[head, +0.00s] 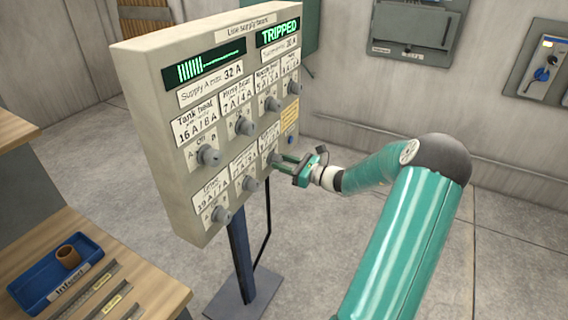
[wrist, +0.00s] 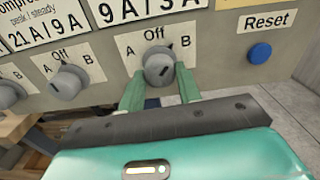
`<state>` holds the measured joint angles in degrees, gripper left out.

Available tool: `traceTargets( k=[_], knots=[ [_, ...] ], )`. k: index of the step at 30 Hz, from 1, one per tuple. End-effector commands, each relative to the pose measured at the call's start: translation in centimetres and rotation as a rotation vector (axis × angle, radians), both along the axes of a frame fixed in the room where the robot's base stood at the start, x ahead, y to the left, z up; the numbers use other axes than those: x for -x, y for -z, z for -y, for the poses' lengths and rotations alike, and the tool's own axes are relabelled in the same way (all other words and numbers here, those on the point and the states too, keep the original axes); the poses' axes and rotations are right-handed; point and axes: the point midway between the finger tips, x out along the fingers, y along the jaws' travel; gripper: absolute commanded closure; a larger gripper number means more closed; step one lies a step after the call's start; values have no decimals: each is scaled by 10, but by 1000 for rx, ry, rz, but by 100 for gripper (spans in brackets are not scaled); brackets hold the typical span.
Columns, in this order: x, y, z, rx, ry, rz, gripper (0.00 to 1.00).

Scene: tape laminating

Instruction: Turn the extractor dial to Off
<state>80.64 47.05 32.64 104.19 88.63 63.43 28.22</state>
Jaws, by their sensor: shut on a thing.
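The grey panel (head: 152,110) stands on a post and carries two rows of round grey dials. My gripper (head: 282,165) is at the rightmost dial of the lower row (wrist: 159,69). Its two green fingers are shut on that dial from either side. The dial's plate (wrist: 134,48) reads A, Off and B, with a "9A/3A" label above. The dial's name is out of the wrist view and too small to read in the head view. I cannot tell exactly which mark the dial points to.
A blue Reset button (wrist: 260,53) is right of the held dial. Another dial (wrist: 68,82) is to its left. The panel display (head: 279,31) reads TRIPPED. A workbench (head: 150,285) with a blue tray (head: 32,288) stands at lower left. The floor at right is clear.

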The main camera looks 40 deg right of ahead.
Motion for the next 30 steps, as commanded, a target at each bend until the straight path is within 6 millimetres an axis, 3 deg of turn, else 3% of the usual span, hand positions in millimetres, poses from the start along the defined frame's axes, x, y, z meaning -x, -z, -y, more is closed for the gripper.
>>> traceTargets(
  k=[30],
  knots=[
    [0,0,1,647,0,231,89]
  ],
)
